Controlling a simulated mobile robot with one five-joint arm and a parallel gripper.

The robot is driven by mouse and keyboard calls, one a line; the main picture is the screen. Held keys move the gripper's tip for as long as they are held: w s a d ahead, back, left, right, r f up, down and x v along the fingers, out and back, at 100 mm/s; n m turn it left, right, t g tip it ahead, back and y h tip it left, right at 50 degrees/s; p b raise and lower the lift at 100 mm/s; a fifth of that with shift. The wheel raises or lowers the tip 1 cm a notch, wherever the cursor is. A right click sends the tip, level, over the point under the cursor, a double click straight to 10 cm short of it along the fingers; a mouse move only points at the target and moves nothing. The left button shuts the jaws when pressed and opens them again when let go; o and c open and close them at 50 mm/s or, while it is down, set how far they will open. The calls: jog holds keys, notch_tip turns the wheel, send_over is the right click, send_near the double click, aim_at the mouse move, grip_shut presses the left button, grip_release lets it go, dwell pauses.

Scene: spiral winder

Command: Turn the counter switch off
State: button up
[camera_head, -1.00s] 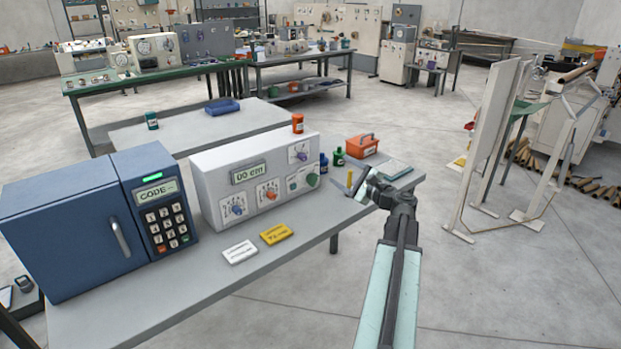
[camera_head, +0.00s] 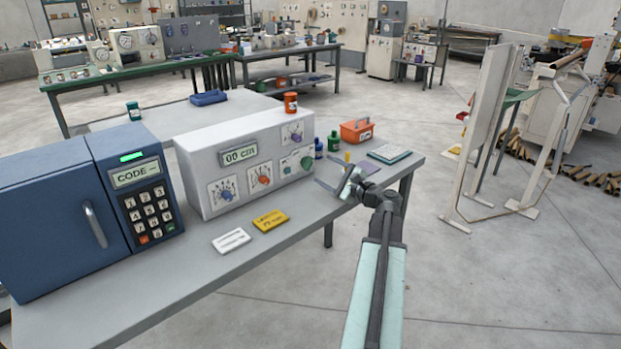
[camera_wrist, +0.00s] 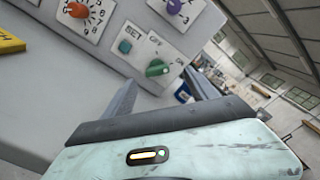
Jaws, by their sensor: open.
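The counter (camera_head: 240,160) is a light grey box on the grey table, its display reading "00 cm". Its green switch knob (camera_head: 306,163) is at the lower right of the front panel. In the wrist view the green knob (camera_wrist: 157,68) sits on a plate marked SET, OFF and ON, ahead of and between my fingers. My gripper (camera_head: 336,182) is open and empty, in front of the panel's right end and apart from the knob. The exact pointing of the knob is hard to tell.
A red dial (camera_wrist: 77,10) and a purple dial (camera_wrist: 174,6) are near the switch. Bottles (camera_head: 333,142), an orange toolbox (camera_head: 357,131) and a booklet (camera_head: 389,153) stand right of the counter. A yellow card (camera_head: 270,221) and a white card (camera_head: 231,240) lie in front. A blue keypad box (camera_head: 60,215) stands left.

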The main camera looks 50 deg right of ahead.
aim_at(310, 165)
jog(key=shift+f, duration=0.65)
jog(key=shift+w+r, duration=0.15)
jog(key=w, duration=0.7)
jog(key=shift+w+d, duration=0.3)
